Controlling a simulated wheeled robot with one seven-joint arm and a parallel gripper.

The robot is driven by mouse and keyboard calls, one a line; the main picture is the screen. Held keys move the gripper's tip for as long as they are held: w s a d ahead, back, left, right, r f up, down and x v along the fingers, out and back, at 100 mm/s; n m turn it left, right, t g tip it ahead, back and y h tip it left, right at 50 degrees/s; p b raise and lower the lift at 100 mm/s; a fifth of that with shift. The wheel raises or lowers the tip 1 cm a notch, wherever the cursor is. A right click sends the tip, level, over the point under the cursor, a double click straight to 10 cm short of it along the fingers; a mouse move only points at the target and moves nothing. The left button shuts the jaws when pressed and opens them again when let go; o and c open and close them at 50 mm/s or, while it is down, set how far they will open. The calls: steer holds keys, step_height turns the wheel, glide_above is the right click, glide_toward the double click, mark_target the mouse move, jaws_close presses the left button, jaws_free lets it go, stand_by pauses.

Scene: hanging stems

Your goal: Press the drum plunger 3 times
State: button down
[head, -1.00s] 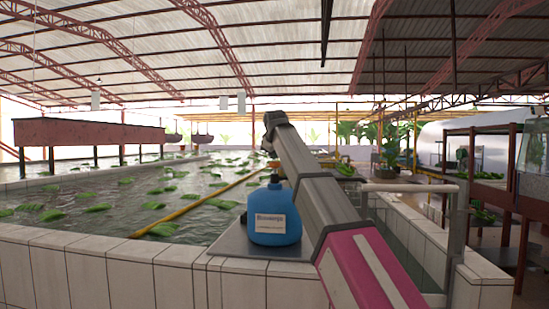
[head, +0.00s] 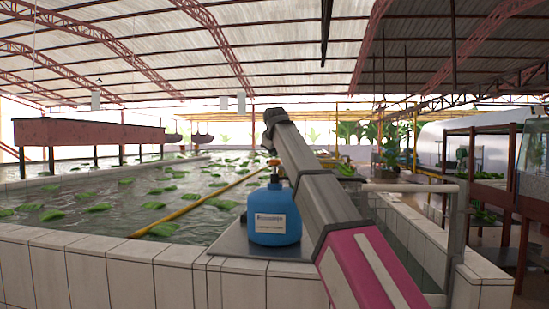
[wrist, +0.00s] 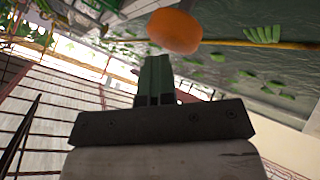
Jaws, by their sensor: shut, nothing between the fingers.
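The blue drum (head: 273,217) with a white label stands upright on a grey plate (head: 232,243) at the corner of the tiled pool wall. Its orange plunger knob (head: 273,162) shows above the drum's neck, close to my arm. In the wrist view the orange knob (wrist: 175,31) is just beyond the fingertips and slightly right of them. My gripper (wrist: 157,60) is shut and empty, its two dark green fingers together. I cannot tell whether the tips touch the knob. In the head view my arm's links hide most of the gripper.
The tiled wall (head: 130,262) borders a water pool with several green bunches floating in it. A yellow pole (head: 200,207) crosses the water behind the drum. A metal rail (head: 410,188) stands to the right, with shelves (head: 490,190) beyond it.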

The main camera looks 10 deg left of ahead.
steer(key=shift+r, duration=0.65)
step_height(320, 180, up, 6)
stand_by(0.6)
stand_by(2.4)
